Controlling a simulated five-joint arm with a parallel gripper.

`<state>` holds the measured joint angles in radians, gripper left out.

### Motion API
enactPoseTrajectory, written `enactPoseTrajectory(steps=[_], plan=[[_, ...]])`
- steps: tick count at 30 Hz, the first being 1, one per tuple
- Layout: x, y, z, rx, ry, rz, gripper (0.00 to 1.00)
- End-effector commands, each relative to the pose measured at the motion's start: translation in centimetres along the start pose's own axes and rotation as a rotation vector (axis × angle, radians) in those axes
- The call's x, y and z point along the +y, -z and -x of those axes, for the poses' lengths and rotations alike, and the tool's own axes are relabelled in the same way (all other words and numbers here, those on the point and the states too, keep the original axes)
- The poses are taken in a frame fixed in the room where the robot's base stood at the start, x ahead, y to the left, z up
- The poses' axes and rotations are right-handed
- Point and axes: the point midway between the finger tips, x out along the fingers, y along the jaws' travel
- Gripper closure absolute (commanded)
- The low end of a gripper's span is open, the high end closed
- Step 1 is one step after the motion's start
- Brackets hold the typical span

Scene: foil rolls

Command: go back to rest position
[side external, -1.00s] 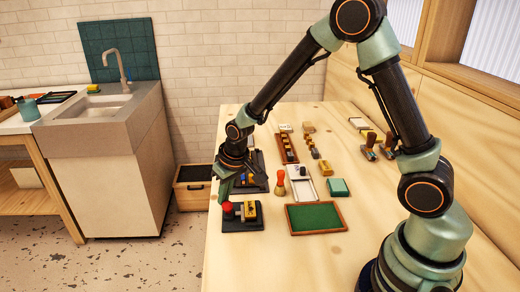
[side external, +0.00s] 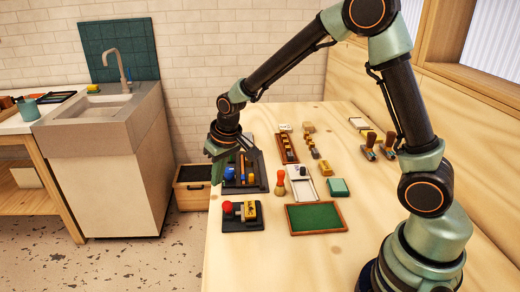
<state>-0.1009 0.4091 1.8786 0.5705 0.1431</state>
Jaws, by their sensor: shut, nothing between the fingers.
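My gripper (side external: 218,165) is at the left edge of the wooden table, shut and empty. It hangs above the table's far left part, just left of a black board (side external: 257,184) that carries a blue piece and small upright parts. It appears raised clear of the board, and its fingers point down. My arm reaches over the table from the right.
In front lie a black base (side external: 243,225) with a red knob, and a green tray (side external: 316,217). A wooden crate (side external: 192,196) sits on the floor left of the table.

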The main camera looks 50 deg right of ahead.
Motion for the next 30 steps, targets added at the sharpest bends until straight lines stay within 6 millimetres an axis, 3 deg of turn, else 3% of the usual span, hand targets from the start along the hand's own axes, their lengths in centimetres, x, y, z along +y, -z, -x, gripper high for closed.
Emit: enactPoseTrajectory(steps=[3,14,17,24,30], plan=[[-0.2,-0.1,2.1,0.004,0.002,0.001,1.0],[-0.2,-0.6,5.3,0.007,0.003,0.0,1.0],[0.2,-1.1,7.0,0.024,0.003,0.002,1.0],[2.0,-4.2,13.1,0.09,-0.001,0.016,1.0],[3.4,-7.9,16.7,0.144,-0.008,0.03,1.0]])
